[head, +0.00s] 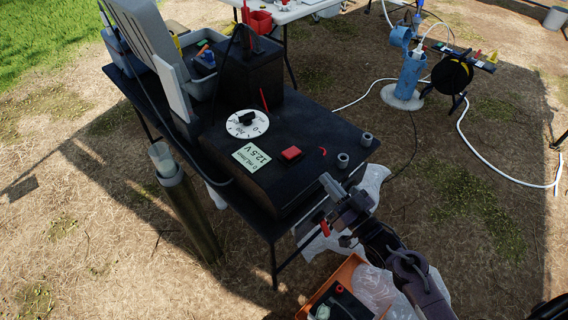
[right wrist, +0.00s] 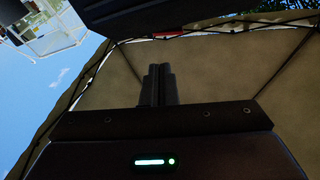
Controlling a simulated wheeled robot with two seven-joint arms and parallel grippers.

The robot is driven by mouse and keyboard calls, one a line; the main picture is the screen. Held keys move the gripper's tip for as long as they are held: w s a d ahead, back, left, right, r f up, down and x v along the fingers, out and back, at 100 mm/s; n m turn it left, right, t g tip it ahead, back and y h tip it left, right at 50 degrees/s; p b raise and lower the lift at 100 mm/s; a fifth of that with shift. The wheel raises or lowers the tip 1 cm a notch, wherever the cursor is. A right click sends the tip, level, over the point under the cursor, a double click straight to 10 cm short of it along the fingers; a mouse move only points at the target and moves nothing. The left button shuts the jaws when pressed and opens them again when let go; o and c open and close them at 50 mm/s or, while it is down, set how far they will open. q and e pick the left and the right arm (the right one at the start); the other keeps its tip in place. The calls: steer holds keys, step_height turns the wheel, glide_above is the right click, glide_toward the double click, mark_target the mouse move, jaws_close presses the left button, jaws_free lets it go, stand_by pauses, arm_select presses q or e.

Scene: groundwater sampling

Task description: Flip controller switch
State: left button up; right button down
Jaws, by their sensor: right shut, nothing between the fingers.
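The black controller box (head: 270,185) sits on a dark table, with a white round dial (head: 247,123) and a pale display (head: 251,157) reading 0 mL/min and 12.5 V. A small curved red mark (head: 323,151) lies further right. My right gripper (head: 328,184) is shut and empty, just off the front right edge of the box and apart from the switch. Its closed fingers also show in the right wrist view (right wrist: 157,84), where the switch cannot be made out. My left gripper is not in view.
Two grey round fittings (head: 342,160) stand near the box's right corner. A grey bin (head: 208,80) and a tall black box (head: 248,75) stand behind. An orange crate (head: 345,272) with plastic bags is below my right arm. A clear cylinder (head: 162,158) stands left of the table.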

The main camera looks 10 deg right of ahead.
steer(key=r+y, duration=0.1)
steer(key=a+r, duration=0.1)
steer(key=r, duration=0.1)
steer(key=shift+r+n+y, duration=0.25)
steer(key=shift+n+y, duration=0.15)
step_height(320, 180, up, 3)
steer(key=p, duration=0.2)
glide_above(297, 164)
steer(key=shift+s+d+r, duration=0.1)
steer(key=shift+d+r, duration=0.05)
steer(key=shift+d, duration=0.3)
steer(key=f, duration=0.3)
steer(key=shift+a, duration=0.4)
steer(key=shift+a+f, duration=0.1)
steer(key=shift+f, duration=0.45)
